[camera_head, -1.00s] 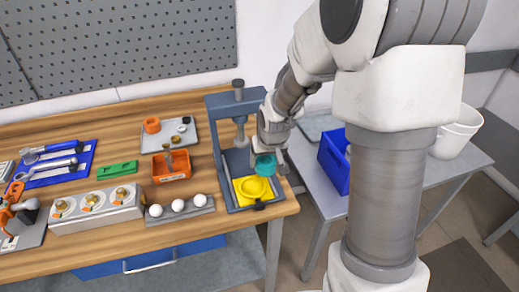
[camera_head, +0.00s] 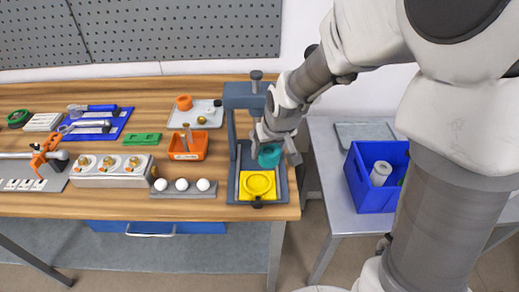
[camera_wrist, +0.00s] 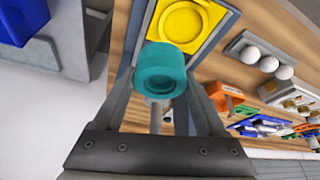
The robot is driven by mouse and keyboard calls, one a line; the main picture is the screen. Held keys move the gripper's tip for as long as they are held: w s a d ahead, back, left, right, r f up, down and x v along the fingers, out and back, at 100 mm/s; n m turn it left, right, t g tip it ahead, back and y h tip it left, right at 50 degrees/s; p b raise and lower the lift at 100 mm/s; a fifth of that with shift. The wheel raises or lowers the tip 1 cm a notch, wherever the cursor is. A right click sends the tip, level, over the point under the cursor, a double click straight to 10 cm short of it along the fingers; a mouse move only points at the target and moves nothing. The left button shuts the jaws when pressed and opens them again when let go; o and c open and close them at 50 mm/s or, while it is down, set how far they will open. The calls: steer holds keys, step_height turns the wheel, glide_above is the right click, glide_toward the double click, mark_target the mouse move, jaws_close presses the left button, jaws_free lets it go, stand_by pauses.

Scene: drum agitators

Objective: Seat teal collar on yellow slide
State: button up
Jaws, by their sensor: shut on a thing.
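The teal collar (camera_head: 270,155) is a short ring held in my gripper (camera_head: 272,152), above the grey press frame. The wrist view shows the collar (camera_wrist: 160,72) between the fingertips of my gripper (camera_wrist: 160,85). The yellow slide (camera_head: 257,185) is a square plate with a round raised ring, lying in the front of the press frame (camera_head: 233,160). In the head view the collar appears just behind and slightly right of the slide's ring, apart from it. In the wrist view the slide (camera_wrist: 188,22) lies beyond the collar, partly hidden by it.
The press column and knob (camera_head: 256,76) stand behind the slide. A rail of white balls (camera_head: 182,187) and an orange bin (camera_head: 188,146) lie to the left. A blue crate (camera_head: 377,190) stands on the grey side table (camera_head: 330,215) at right.

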steer(key=shift+n, duration=0.6)
steer(key=a+f+b, duration=0.1)
steer(key=f+b, duration=0.1)
steer(key=s+a+f+b, duration=0.1)
steer(key=f+b, duration=0.1)
steer(key=a+f+b, duration=0.1)
steer(key=f+b, duration=0.1)
steer(key=shift+s+f, duration=0.1)
steer(key=shift+s, duration=0.2)
steer(key=shift+f+b, duration=0.15)
steer(key=shift+b, duration=0.2)
stand_by(0.4)
steer(key=shift+f+b, duration=0.4)
steer(key=shift+f, duration=0.05)
steer(key=shift+f, duration=0.2)
stand_by(0.4)
stand_by(0.4)
steer(key=o, duration=1.6)
steer(key=shift+c, duration=0.2)
